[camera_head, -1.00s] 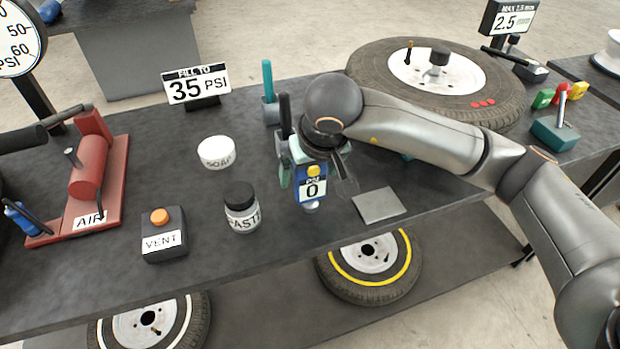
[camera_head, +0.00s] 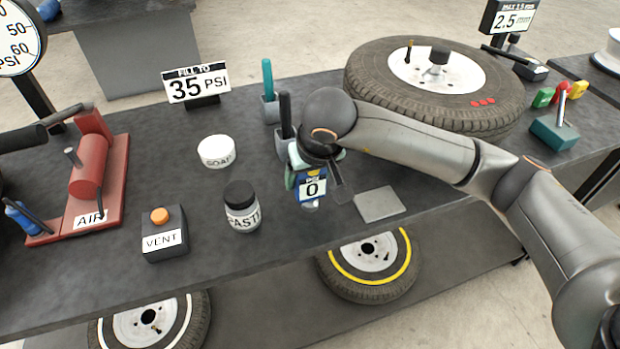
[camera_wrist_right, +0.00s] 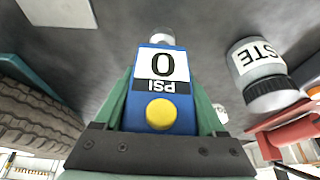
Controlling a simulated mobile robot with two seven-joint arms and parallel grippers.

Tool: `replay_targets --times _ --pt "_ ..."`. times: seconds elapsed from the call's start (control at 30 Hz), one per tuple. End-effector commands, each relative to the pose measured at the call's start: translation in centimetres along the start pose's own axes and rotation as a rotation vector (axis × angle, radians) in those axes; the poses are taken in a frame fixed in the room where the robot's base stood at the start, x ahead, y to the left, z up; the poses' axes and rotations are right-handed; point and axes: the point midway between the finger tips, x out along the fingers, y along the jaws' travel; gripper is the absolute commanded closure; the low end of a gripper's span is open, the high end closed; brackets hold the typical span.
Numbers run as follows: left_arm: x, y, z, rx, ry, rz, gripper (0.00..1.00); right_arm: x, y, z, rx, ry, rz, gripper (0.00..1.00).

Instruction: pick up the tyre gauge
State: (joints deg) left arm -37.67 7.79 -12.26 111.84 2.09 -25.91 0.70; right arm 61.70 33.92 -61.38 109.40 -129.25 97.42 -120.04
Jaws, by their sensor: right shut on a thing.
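The tyre gauge (camera_head: 311,187) is a blue block with a white face reading "PSI 0" and a yellow button. In the right wrist view the gauge (camera_wrist_right: 157,90) sits between the two green fingers of my right gripper (camera_wrist_right: 160,110), which is shut on it. In the head view my right gripper (camera_head: 312,165) is above the gauge and hides its upper part. I cannot tell whether the gauge's lower end touches the bench. My left gripper is not in view.
On the dark bench (camera_head: 290,240) stand a paste jar (camera_head: 241,207), a soap tub (camera_head: 216,152), a vent box (camera_head: 165,235) and a red air pump (camera_head: 95,175). A grey plate (camera_head: 379,205) lies right of the gauge. A large tyre (camera_head: 505,105) lies behind my right arm.

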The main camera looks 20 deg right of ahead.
Motion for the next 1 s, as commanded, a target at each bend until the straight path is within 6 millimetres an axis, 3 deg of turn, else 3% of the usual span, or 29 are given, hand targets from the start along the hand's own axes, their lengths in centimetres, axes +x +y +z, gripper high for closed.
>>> replay_targets --times 0.03,0.27,0.67,0.8,1.0 --pt "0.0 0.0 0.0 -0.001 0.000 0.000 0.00 0.0 0.0 0.0 0.000 0.001 0.000 0.64" --pt "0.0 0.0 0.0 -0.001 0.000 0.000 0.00 -0.1 0.0 -0.1 0.000 0.002 -0.001 0.89" --pt "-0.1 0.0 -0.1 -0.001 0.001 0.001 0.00 -1.0 0.0 -0.5 0.001 0.004 -0.001 0.89" --pt "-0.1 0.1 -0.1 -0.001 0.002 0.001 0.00 -3.0 0.0 -1.4 0.000 0.008 0.000 0.89" --pt "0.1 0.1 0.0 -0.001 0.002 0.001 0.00 -8.5 0.3 0.4 -0.004 0.011 0.000 0.89"
